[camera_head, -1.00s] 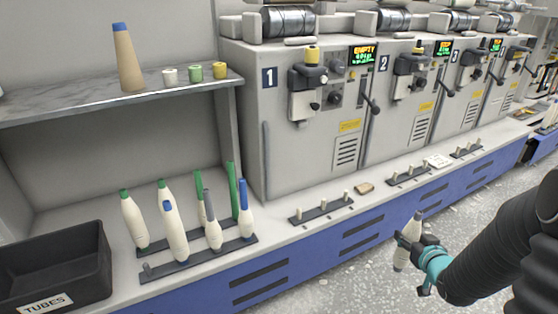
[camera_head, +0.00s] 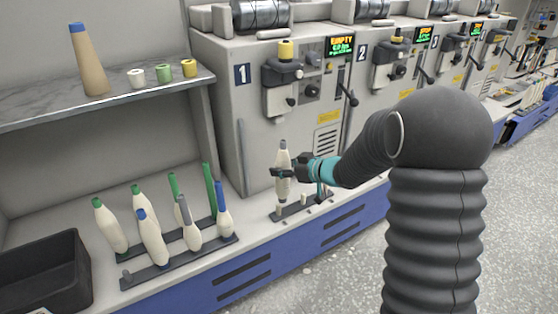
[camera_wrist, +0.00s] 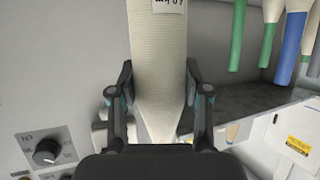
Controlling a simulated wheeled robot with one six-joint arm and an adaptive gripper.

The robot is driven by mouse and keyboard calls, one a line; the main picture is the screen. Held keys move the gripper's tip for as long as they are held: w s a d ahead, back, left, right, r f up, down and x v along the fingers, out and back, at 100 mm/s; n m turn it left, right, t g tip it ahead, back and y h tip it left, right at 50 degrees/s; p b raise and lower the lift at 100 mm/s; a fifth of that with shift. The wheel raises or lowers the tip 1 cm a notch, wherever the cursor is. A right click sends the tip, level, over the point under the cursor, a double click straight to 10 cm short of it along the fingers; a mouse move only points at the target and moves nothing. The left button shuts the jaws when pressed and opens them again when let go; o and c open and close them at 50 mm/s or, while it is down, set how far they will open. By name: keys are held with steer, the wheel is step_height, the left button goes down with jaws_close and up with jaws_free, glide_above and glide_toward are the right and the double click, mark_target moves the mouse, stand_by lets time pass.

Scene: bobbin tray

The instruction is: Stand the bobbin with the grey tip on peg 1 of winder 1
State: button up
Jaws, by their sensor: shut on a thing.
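My gripper (camera_head: 283,173) is shut on a cream-white bobbin (camera_head: 283,187) with a grey tip at its top. The bobbin is about upright, in front of winder 1 (camera_head: 255,130). Its lower end is over the left end of the peg rail (camera_head: 291,212) of winder 1, at or just above the leftmost peg (camera_head: 279,209); I cannot tell whether it touches. The wrist view shows the bobbin (camera_wrist: 158,60) between both fingers, with a small printed label at the picture's top edge. Its tip is hidden there.
A rack (camera_head: 165,272) at left holds several bobbins with green, blue and grey tips. A dark bin (camera_head: 45,275) stands at the lower left. A shelf (camera_head: 110,102) above carries a tan cone (camera_head: 88,65) and small spools. More winders stand to the right.

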mark_target(279, 184)
steer(key=shift+a+r+n+g, duration=0.25)
steer(key=shift+a+n+g, duration=0.05)
steer(key=shift+a, duration=0.4)
steer(key=shift+f+b, duration=0.7)
steer(key=shift+f, duration=2.15)
steer(key=shift+p, duration=0.55)
steer(key=shift+f+b, duration=0.35)
steer(key=shift+f, duration=0.25)
steer(key=o, duration=0.9)
steer(key=shift+o, duration=0.2)
steer(key=shift+d, duration=0.1)
